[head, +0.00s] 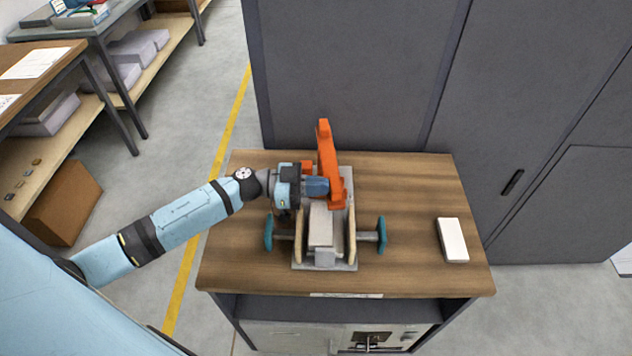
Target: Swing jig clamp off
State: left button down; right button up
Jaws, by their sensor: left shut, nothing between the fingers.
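The jig (342,266) stands on the wooden bench, with a grey plate, pale side rails and a teal knob at each side. A light grey block (320,225) lies between its rails. The orange clamp arm (327,150) is at the jig's back end, raised and pointing away from the block. My left gripper (318,187) is shut and empty, close against the left side of the clamp arm's lower part. I cannot tell whether they touch. The gripper and wrist hide part of the jig's back left corner. My right gripper is not in view.
A white block (452,240) lies on the right of the bench top (410,185), with clear wood around it. Tall grey cabinets (350,75) stand behind the bench. Shelving and a cardboard box (63,203) are at the left. A yellow line runs along the floor.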

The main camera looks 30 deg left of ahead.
pick_arm(q)
jog(key=shift+r, duration=0.15)
notch_tip(320, 180, up, 20)
jog(key=p, duration=0.1)
jog(key=shift+p, duration=0.3)
jog(key=shift+f, duration=0.2)
